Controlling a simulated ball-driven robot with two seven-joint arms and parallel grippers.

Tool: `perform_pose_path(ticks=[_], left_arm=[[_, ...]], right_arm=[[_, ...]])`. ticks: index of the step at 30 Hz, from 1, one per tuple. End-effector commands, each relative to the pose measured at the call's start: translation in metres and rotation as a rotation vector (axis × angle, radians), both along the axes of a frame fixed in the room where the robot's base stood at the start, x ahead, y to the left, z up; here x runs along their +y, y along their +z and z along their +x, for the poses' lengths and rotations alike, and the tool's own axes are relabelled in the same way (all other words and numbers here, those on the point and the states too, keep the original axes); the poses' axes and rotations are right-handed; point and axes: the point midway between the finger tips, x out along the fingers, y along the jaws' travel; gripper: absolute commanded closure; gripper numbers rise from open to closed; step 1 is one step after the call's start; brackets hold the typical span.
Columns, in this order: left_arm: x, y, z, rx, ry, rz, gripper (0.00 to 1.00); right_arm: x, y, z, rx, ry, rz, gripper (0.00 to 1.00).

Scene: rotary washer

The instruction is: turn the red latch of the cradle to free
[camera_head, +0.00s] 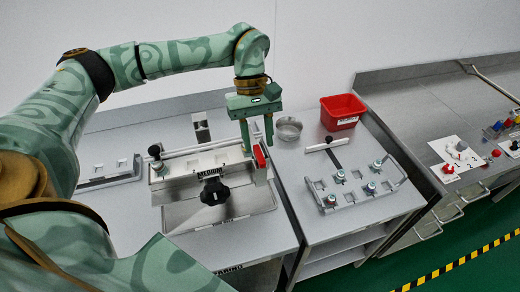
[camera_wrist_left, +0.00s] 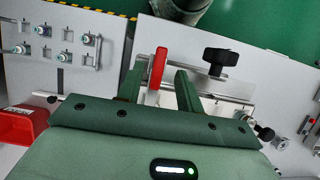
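The red latch (camera_head: 259,156) stands at the right end of the metal cradle (camera_head: 208,160), over the sink on the left table. In the left wrist view the red latch (camera_wrist_left: 157,66) shows upright between the two green fingers. My left gripper (camera_head: 257,146) is open above and around the latch, pointing down. A black knob (camera_head: 214,191) is on the cradle's front side. My right gripper is not in view.
A red bin (camera_head: 342,111) and a clear bowl (camera_head: 288,128) stand right of the gripper. A rack (camera_head: 352,186) with several small fittings lies on the middle table. A grey tray (camera_head: 110,171) lies left of the cradle.

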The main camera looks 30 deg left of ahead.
Motion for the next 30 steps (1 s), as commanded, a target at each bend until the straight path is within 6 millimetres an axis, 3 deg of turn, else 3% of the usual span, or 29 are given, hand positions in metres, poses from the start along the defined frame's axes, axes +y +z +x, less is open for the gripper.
perform_pose_path(ticks=[6, 17, 21, 30], left_arm=[[-0.009, -0.027, -0.008, 0.001, 0.001, -0.001, 0.64], [-0.011, -0.033, -0.009, -0.001, -0.001, -0.001, 0.64], [-0.011, -0.033, -0.009, -0.001, -0.001, -0.001, 1.0], [-0.011, -0.033, -0.009, 0.0, 0.013, -0.001, 1.0]], right_arm=[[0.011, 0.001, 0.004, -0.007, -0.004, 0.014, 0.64], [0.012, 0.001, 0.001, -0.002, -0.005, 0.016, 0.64], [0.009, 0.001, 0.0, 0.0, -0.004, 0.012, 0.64], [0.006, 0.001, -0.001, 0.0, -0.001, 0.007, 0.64]])
